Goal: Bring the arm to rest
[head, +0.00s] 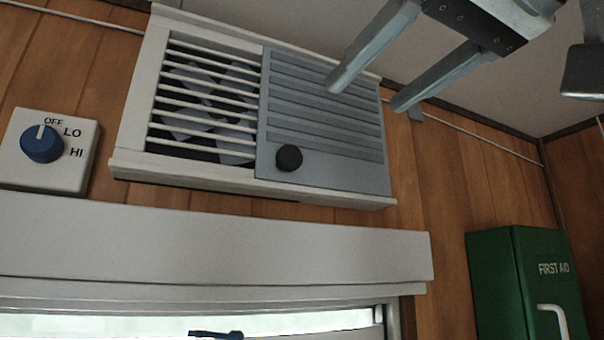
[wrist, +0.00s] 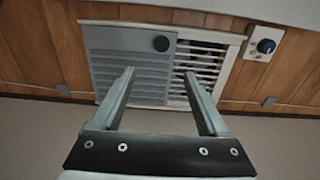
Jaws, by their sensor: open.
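My gripper (head: 364,97) is at the upper right of the head view, its two fingers apart with nothing between them. In the wrist view my gripper (wrist: 158,76) reaches toward the wall vent. The vent (head: 145,110) has a cream frame, white slats on its left part and a fan behind them. A grey sliding panel (head: 322,120) with a dark round knob (head: 289,158) covers its right part. The panel (wrist: 130,62) and knob (wrist: 161,44) also show in the wrist view. The fingers overlap the panel in both views; I see no contact with the knob.
A switch box with a blue dial (head: 42,144), pointer at OFF, is left of the vent. Below are a pale ledge (head: 210,240) and a window (head: 270,322). A green first aid box (head: 520,285) hangs at lower right. The ceiling (head: 470,75) is close above the vent.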

